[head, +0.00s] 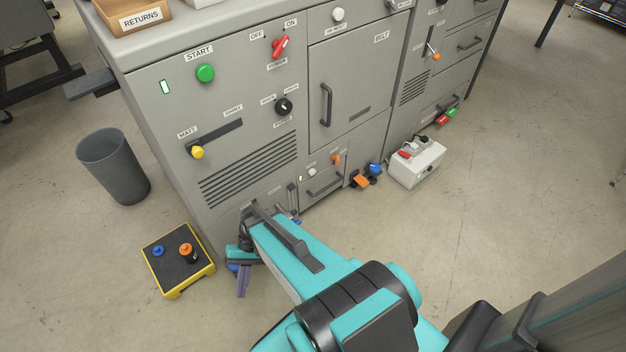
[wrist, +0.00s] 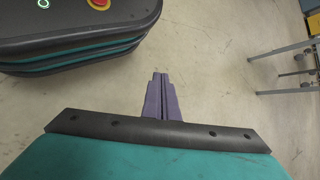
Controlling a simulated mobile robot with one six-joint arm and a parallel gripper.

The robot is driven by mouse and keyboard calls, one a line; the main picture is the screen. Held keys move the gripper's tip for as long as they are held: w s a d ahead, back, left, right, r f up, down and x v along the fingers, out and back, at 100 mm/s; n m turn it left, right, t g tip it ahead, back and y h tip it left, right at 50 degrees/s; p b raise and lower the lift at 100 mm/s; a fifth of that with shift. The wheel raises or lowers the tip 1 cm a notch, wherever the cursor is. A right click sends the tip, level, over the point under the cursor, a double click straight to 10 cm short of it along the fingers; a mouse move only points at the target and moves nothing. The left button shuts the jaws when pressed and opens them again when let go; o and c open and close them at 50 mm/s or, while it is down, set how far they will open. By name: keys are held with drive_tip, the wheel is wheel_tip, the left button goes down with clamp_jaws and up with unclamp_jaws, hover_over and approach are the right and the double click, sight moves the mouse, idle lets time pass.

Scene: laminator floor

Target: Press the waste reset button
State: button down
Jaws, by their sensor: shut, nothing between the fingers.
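The grey laminator cabinet (head: 150,95) fills the upper middle of the head view. A small white button (head: 312,172) sits low on its front, above a small drawer handle (head: 325,186); the label there is too small to read, so I cannot tell whether it is the waste reset button. My gripper (head: 242,294) hangs in front of the cabinet's lower left part, its purple fingers pointing down. In the wrist view my gripper (wrist: 160,76) has its fingers together and empty over bare floor. My arm hides part of the cabinet's lower front. No button lies under the fingertips.
A yellow-edged box (head: 176,281) with blue and orange knobs lies on the floor at left, near a grey bin (head: 113,165). A white box (head: 415,166) and orange and blue items (head: 361,181) lie along the cabinet's foot. Floor right of my arm is clear.

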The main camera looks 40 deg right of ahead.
drive_tip(key=w+d+f+m+t+y+b, duration=0.1)
drive_tip(key=w+d+m+t+y+b, duration=0.25)
drive_tip(key=w+d+b, duration=0.55)
drive_tip(key=w+d+m+t+b, duration=0.2)
drive_tip(key=w+d+t+b, duration=0.4)
drive_tip(key=d, duration=0.9)
drive_tip(key=s+d+m+t+h+b, duration=0.1)
drive_tip(key=s+d+b, duration=0.3)
drive_tip(key=d, duration=1)
drive_tip(key=s+d+f+m+t+h+b, duration=0.1)
drive_tip(key=d+b, duration=0.6)
drive_tip(key=d, duration=0.7)
drive_tip(key=s+m+t+h, duration=0.1)
drive_tip(key=s+m+t, duration=0.1)
drive_tip(key=t, duration=0.1)
drive_tip(key=shift+s+d+f+b, duration=0.15)
drive_tip(key=shift+s+d+b, duration=0.05)
drive_tip(key=shift+s+b, duration=0.2)
drive_tip(key=shift+w, duration=0.2)
